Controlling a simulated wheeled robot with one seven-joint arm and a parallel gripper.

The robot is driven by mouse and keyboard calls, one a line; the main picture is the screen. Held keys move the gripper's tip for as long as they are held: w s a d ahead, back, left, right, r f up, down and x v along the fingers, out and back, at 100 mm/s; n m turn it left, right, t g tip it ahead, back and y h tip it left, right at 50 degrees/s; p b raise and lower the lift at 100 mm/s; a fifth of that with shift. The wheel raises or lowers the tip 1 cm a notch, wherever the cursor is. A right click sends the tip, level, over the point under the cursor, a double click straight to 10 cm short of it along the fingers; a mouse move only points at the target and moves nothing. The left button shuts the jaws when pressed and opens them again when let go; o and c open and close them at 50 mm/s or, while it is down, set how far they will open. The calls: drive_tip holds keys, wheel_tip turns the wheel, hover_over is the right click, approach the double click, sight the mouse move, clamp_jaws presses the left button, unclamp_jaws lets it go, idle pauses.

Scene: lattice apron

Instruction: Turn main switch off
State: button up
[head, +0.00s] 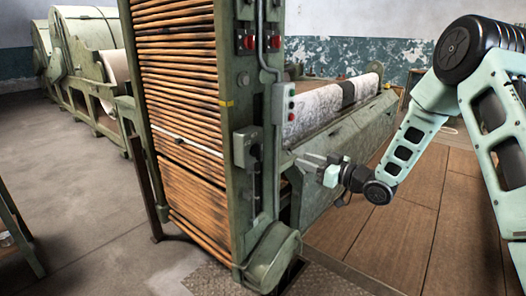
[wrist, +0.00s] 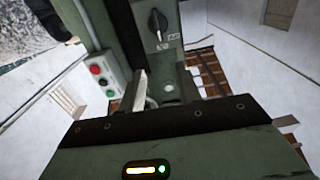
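A black rotary switch knob (wrist: 157,24) sits on a grey plate with small labels, at the top middle of the wrist view. It stands roughly upright; the label text is too small to read. In the head view my gripper (head: 309,161) is to the right of the green machine post, below a button box. I cannot pick out the knob in the head view. In the wrist view a pale finger (wrist: 140,89) of my gripper shows below the knob, apart from it. The other finger and the gap between them are not clear.
The button box (head: 284,104) with red and green buttons also shows in the wrist view (wrist: 104,79), left of the knob. A grey-green box (head: 246,147) with a handle is on the tall frame (head: 230,100). A roller with pale cloth (head: 330,103) lies behind my gripper.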

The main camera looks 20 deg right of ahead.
sight(262, 145)
drive_tip(key=x, duration=1.6)
drive_tip(key=shift+w+a+p, duration=0.25)
drive_tip(key=shift+w+p, duration=0.05)
drive_tip(key=shift+w, duration=0.05)
drive_tip(key=shift+c, duration=0.3)
clamp_jaws()
